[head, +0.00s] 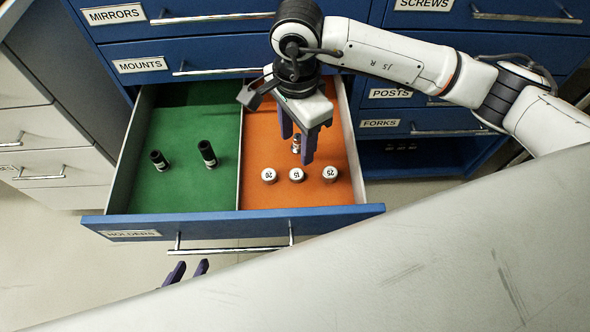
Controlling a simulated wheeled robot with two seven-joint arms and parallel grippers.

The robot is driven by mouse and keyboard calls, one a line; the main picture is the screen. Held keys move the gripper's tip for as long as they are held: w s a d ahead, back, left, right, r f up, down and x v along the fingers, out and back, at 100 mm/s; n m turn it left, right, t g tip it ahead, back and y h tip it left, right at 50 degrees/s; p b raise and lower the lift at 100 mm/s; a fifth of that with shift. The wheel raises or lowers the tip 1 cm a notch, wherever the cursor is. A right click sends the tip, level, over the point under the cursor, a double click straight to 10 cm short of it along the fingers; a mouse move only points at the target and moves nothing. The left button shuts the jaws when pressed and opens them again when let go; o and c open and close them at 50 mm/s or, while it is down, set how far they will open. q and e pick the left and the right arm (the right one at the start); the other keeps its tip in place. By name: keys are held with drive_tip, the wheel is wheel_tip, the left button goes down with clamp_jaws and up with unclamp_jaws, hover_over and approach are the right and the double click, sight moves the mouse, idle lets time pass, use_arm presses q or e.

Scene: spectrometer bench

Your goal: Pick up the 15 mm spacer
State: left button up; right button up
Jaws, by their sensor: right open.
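The spacer marked 15 (297,175) stands upright on the orange right half of the open drawer, between the spacer marked 20 (269,175) and the spacer marked 25 (330,173). My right gripper (297,149) is open, pointing down over the orange half, just behind the 15 spacer in the picture. A small metallic piece (296,145) shows between its fingers and is partly hidden; I cannot tell whether they touch it. My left gripper (188,270) shows only its purple fingertips, apart and empty, below the drawer front.
The drawer labelled HOLDERS (120,222) is pulled out, with a divider (239,160) between its halves. Two black holders (207,154) (159,160) stand on the green left half. A grey surface (420,265) fills the lower right. Shut blue drawers are behind.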

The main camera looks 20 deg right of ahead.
sight(296, 174)
drive_tip(key=f, duration=0.6)
drive_tip(key=f+b, duration=0.1)
drive_tip(key=f, duration=0.2)
drive_tip(key=shift+s+a+f, duration=0.15)
drive_tip(key=shift+s+f, duration=0.25)
drive_tip(key=shift+c, duration=0.5)
drive_tip(key=c, duration=1)
